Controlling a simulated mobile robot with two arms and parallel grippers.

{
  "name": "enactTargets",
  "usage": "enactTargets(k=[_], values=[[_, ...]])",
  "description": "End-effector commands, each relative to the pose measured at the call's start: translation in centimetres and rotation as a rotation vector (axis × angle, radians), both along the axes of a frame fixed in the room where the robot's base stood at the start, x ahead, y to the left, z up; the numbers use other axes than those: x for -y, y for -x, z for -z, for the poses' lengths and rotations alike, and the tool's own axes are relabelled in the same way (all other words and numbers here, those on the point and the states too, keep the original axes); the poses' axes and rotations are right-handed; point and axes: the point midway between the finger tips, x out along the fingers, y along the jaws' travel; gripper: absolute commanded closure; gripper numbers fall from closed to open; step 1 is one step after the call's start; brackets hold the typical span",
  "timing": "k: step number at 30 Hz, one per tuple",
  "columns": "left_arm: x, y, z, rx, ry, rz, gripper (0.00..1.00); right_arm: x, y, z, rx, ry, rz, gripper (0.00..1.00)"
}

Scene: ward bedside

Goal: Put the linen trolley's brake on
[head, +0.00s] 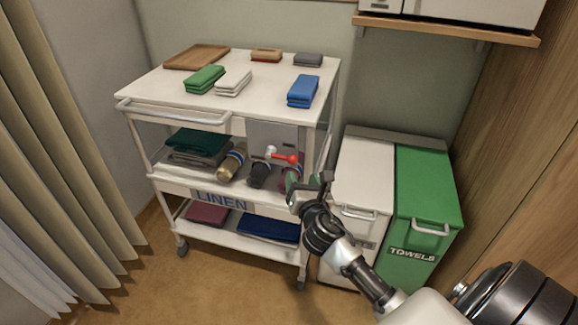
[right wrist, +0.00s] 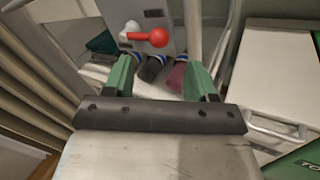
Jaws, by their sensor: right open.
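The white linen trolley (head: 180,108) stands against the wall in the head view, with a "LINEN" label on its middle shelf edge. A grey plate (head: 262,132) on its right end carries a brake lever with a red knob (head: 291,158) and a white pivot. In the right wrist view the red knob (right wrist: 158,38) points right from the white pivot, on the grey plate (right wrist: 160,18). My right gripper (head: 308,185) is just below and right of the knob, apart from it. Its green fingers (right wrist: 160,78) are open and empty. My left gripper is not in view.
Folded cloths (head: 205,79) and a wooden tray (head: 197,57) lie on the trolley top. Rolled items (head: 232,163) lie on the middle shelf. A white bin (head: 362,180) and a green "TOWELS" bin (head: 427,190) stand close on the right. A wall shelf (head: 450,30) hangs above.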

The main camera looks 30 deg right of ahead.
Motion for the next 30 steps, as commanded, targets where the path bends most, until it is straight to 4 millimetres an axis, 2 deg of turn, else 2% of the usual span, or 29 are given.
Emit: enactTargets(k=[6, 12, 24, 30], values=[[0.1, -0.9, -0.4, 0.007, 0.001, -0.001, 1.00, 1.5, -4.1, 0.0, 0.002, -0.002, 0.000, 0.43], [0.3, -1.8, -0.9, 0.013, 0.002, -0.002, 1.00, 2.3, -6.4, 0.1, -0.001, -0.003, -0.001, 0.43], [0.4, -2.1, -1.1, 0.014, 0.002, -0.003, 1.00, 2.5, -7.1, 0.1, -0.002, -0.004, -0.001, 0.43], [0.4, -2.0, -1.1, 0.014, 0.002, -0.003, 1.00, 2.6, -7.1, 0.1, -0.002, -0.004, 0.000, 0.74]])
